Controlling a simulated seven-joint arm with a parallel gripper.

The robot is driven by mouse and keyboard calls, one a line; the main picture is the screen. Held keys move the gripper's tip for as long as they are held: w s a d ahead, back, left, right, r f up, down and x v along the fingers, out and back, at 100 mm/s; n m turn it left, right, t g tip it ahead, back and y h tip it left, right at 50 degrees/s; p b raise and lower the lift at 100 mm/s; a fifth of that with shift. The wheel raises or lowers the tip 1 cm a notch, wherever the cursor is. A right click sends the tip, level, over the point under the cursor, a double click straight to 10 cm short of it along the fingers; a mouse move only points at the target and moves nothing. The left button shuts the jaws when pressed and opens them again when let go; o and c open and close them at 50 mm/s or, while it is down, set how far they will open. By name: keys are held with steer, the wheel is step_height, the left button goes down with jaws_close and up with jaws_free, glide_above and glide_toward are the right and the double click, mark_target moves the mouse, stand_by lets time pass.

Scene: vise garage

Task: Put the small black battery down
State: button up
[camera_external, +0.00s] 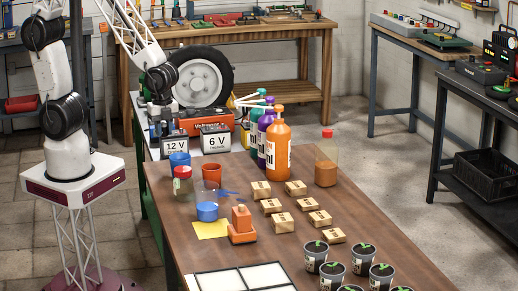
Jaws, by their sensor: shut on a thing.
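A small black battery (174,147) with a white "12 V" label is upright at the far left end of the workbench. My gripper (161,122) is at its top, shut on it; the fingertips are small and partly hidden. I cannot tell whether the battery's underside touches the surface. A second battery (216,139), labelled "6 V", is close to its right.
A red-orange machine (207,122) and a wheel (203,77) are just behind. Small wooden boxes (270,206) and potted seedlings (332,275) occupy the nearer bench.

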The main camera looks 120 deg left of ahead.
steer(key=shift+f, duration=1.9)
steer(key=w, duration=0.5)
steer(key=w+a+f, duration=0.1)
steer(key=w, duration=0.4)
steer(key=w+a, duration=0.1)
steer(key=w, duration=0.4)
steer(key=shift+w+a+f, duration=0.25)
steer(key=shift+w, duration=0.15)
steer(key=shift+f, duration=0.15)
steer(key=shift+f, duration=1.6)
steer(key=shift+f, duration=0.1)
steer(key=o, duration=0.9)
